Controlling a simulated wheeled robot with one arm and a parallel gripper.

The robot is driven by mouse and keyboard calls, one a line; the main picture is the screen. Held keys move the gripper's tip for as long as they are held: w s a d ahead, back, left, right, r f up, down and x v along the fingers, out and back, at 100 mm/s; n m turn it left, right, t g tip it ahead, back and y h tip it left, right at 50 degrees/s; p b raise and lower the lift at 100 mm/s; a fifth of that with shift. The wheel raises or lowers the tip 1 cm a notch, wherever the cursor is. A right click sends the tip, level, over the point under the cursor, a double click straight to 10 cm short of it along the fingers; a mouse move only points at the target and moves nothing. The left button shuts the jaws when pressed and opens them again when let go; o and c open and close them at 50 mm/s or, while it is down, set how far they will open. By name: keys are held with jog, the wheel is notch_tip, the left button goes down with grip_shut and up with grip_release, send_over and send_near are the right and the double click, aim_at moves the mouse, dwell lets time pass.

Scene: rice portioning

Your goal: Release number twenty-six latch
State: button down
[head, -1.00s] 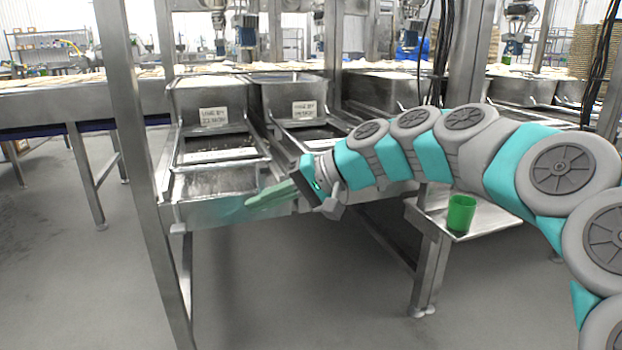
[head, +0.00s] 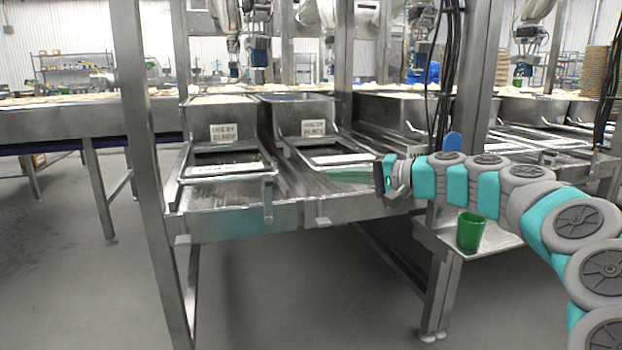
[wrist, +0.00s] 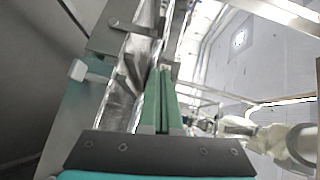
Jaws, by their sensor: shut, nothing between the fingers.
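My gripper (head: 330,176) is shut and empty, its long green fingers pointing left over the second metal rice hopper from the left. In the wrist view the closed fingers (wrist: 163,72) reach up beside a metal lever with a rounded end (wrist: 135,28). A pale tab (wrist: 90,72) juts out to the left of them. In the head view a lever-like latch (head: 268,198) stands at the front right of the left hopper, and a small tab (head: 322,221) sits on the front edge of the second. I cannot read a number twenty-six on any latch.
The left hopper (head: 225,225) and its neighbour carry paper labels (head: 223,132). A green cup (head: 470,231) stands on a small metal shelf (head: 505,240) below my arm. A steel post (head: 150,180) rises at the left. The floor in front is clear.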

aim_at(270, 178)
jog(key=s+a+x, duration=0.1)
jog(key=s+x, duration=0.1)
jog(key=x, duration=1)
jog(key=shift+s+a+f+b, duration=0.2)
jog(key=shift+s+a+b, duration=0.1)
jog(key=shift+b, duration=0.1)
jog(key=shift+s+a+r+n+h+p, duration=0.1)
jog(key=shift+a+r+n+h+p, duration=0.05)
jog(key=shift+a+n+h+p, duration=0.25)
jog(key=shift+s+a+r+n+h+p, duration=0.1)
jog(key=shift+a+r+n+h+p, duration=0.15)
jog(key=shift+a, duration=0.2)
jog(key=s+a+f+n+t+h+p, duration=0.1)
jog(key=s+a+f+n+h+p, duration=0.3)
jog(key=a+f+n+h+p, duration=0.3)
jog(key=shift+a+f+h, duration=1.2)
jog(key=shift+a+h, duration=1.55)
jog(key=shift+a, duration=0.5)
jog(key=shift+f+n, duration=0.1)
jog(key=shift+n, duration=0.15)
